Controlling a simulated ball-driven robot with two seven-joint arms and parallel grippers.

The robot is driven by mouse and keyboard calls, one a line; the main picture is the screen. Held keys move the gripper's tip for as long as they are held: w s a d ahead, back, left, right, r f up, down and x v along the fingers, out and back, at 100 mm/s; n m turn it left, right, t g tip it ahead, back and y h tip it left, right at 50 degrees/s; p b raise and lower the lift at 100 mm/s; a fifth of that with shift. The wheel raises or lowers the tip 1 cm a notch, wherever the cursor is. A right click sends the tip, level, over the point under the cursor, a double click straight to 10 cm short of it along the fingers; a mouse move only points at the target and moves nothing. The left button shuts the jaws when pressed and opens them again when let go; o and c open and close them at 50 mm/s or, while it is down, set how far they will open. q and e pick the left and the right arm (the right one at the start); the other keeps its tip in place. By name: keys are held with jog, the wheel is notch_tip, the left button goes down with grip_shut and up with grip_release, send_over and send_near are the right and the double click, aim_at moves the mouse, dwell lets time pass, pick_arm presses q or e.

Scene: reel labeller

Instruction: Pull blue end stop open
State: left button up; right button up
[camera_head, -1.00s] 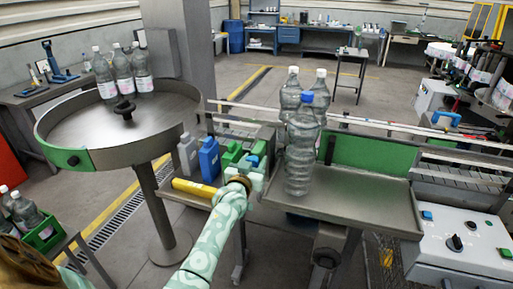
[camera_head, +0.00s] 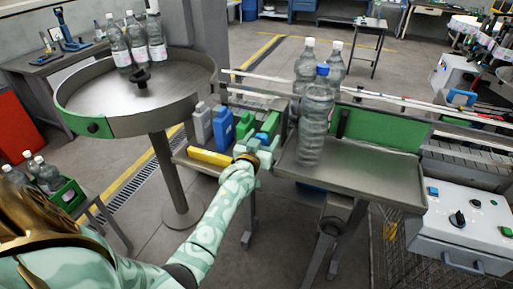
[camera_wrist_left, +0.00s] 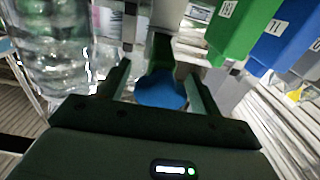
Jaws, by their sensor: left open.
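The blue end stop shows as a rounded blue knob (camera_wrist_left: 160,92) on a green part, between the two fingers of my left gripper (camera_wrist_left: 160,88) in the left wrist view. The fingers stand apart on either side of it; I cannot tell whether either touches it. In the head view the blue piece (camera_head: 262,137) shows small just beyond my left gripper (camera_head: 266,146), at the left end of the steel tray by the conveyor. My gripper hides part of the mechanism. My right gripper is not in view.
A round table (camera_head: 110,92) with bottles stands farther left. A control box (camera_head: 462,222) is at right.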

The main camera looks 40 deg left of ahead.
pick_arm(q)
jog(key=v, duration=1.6)
jog(key=s+d+f+m+g+h+b, duration=0.1)
jog(key=s+d+f+g, duration=0.25)
jog(key=f, duration=0.85)
jog(key=s+d+f+m+g+h+b, duration=0.15)
jog(key=s+f, duration=0.25)
jog(key=f, duration=0.8)
jog(key=s+d+f+g+h+b, duration=0.1)
jog(key=s+d+f+g+b, duration=0.2)
jog(key=f, duration=0.9)
jog(key=s+f+m+g+b, duration=0.2)
jog(key=s+f+g+b, duration=0.2)
jog(key=s+f, duration=0.8)
jog(key=s+f+m+g+b, duration=0.2)
jog(key=s+f+g+b, duration=0.2)
jog(key=s+f, duration=0.9)
jog(key=s+b, duration=0.1)
jog(key=s, duration=0.4)
jog(key=shift+d+g, duration=0.25)
jog(key=shift+g, duration=0.15)
